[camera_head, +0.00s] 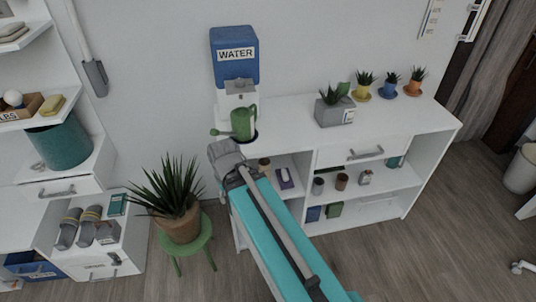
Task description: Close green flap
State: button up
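A small green panel (343,88) stands upright at the back of a grey planter box (334,112) on the white desk top; I cannot tell whether it is the flap. A green watering can (242,123) stands under the blue WATER tank (235,57) at the desk's left end. The grey end of my arm is just below and left of the can in the picture. My gripper's fingers cannot be made out there, so its opening and any contact with the can are unclear.
The white shelf desk (430,124) holds cups and small boxes below, plus a drawer (352,152). Small potted succulents (388,84) line its back right. A potted plant (171,200) on a green stool (190,246) stands left. The desk top's front right is clear.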

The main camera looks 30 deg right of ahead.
aim_at(345, 86)
jog(key=z, duration=1.25)
jog(key=k, duration=1.3)
jog(key=z, duration=0.25)
jog(key=i, duration=1.3)
jog(key=z, duration=0.1)
